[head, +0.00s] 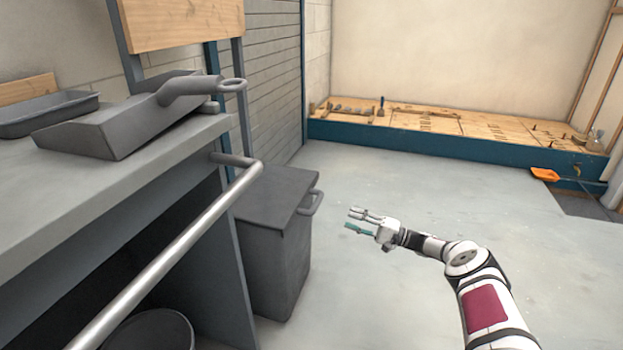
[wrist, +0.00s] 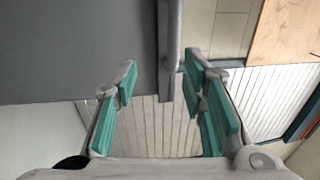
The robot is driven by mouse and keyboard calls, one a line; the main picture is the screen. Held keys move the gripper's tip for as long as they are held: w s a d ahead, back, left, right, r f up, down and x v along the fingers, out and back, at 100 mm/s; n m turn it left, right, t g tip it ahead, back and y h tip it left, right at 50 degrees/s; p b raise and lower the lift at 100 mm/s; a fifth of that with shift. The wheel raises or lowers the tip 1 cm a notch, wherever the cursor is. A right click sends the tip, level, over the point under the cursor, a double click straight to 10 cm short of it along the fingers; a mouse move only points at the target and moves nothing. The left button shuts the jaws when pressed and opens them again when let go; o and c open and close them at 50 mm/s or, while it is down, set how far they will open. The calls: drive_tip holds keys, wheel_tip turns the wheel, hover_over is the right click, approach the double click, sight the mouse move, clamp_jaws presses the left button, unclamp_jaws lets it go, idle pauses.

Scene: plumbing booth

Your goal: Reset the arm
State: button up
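My gripper (head: 352,221) is out in front of my arm, over the open floor to the right of a grey lidded bin. In the wrist view my gripper (wrist: 162,92) shows its teal-padded fingers spread apart, with nothing between them. The gripper touches nothing that I can see. My white arm reaches in from the lower right of the head view, bent at the elbow.
The grey bin (head: 275,235) with a side handle stands left of my gripper. A grey workbench (head: 60,195) with a metal rail (head: 170,255) holds a dustpan (head: 125,125) and a tray (head: 45,112). A low wooden platform (head: 440,118) lies at the back. The middle floor is clear.

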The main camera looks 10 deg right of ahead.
drive_tip(key=s+a+r+n+g+h, duration=0.1)
drive_tip(key=s+a+r+n+g, duration=0.1)
drive_tip(key=a+r+n+g, duration=0.9)
drive_tip(key=s+a+r+m+g+h, duration=0.1)
drive_tip(key=s+a+r+h, duration=0.2)
drive_tip(key=s+a+r, duration=0.4)
drive_tip(key=s+a+r+m+g+h, duration=0.1)
drive_tip(key=s+a+r+m+h, duration=0.15)
drive_tip(key=s+a+r, duration=0.4)
drive_tip(key=s+d+r+h, duration=0.35)
drive_tip(key=s+r, duration=0.25)
drive_tip(key=s, duration=0.6)
drive_tip(key=s+d+r+h, duration=0.2)
drive_tip(key=s+r+h, duration=0.3)
drive_tip(key=s, duration=0.7)
drive_tip(key=s+d+f+m+t+h, duration=0.1)
drive_tip(key=s+d+f, duration=0.15)
drive_tip(key=s, duration=0.65)
drive_tip(key=s+d+f+t+h, duration=0.1)
drive_tip(key=s+d+t, duration=0.15)
drive_tip(key=s, duration=0.75)
wheel_tip(320, 180, up, 38)
drive_tip(key=t+p, duration=0.3)
drive_tip(key=p, duration=3.3)
drive_tip(key=shift+d, duration=0.3)
drive_tip(key=shift+s, duration=0.1)
